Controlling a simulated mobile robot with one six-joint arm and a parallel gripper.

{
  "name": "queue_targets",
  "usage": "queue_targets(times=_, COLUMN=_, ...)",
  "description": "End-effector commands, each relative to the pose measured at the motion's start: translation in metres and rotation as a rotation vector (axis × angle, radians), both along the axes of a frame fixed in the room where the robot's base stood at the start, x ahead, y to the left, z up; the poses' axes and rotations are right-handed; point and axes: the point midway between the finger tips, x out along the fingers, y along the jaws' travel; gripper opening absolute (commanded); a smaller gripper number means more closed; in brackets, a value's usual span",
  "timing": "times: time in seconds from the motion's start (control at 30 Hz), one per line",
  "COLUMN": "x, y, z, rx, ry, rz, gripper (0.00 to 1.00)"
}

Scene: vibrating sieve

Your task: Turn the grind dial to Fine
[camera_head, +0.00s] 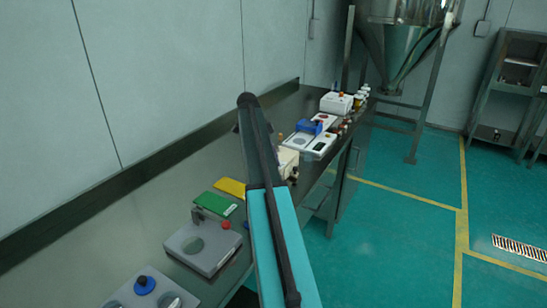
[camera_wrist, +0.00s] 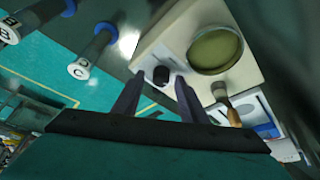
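The grind dial looks to be the small black knob (camera_wrist: 161,75) on the front of a beige machine (camera_wrist: 180,28) in the wrist view. My gripper (camera_wrist: 158,82) is open. Its two dark fingers stand apart on either side of the knob, with gaps visible between each finger and the knob. The dial's markings are too small to read. In the head view the cream machine (camera_head: 288,161) is partly hidden behind my arm, and the knob and fingertips cannot be seen.
A round dish (camera_wrist: 215,49) sits on the machine, with a wood-handled brush (camera_wrist: 226,102) close by. Blue-handled cylinders, one lettered C (camera_wrist: 90,55), are at the upper left.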

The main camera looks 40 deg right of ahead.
Motion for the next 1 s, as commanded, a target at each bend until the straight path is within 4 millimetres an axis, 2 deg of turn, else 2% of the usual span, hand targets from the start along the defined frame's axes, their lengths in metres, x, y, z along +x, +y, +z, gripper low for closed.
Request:
queue_targets(times=0.27, x=0.003, y=0.002, z=0.006, rx=-0.001, ry=-0.003, rz=0.001, gripper=0.39)
queue_targets(times=0.47, x=0.008, y=0.008, z=0.024, rx=-0.002, ry=-0.002, rz=0.002, gripper=0.39)
queue_targets(times=1.0, x=0.029, y=0.033, z=0.103, rx=-0.002, ry=-0.002, rz=0.002, gripper=0.39)
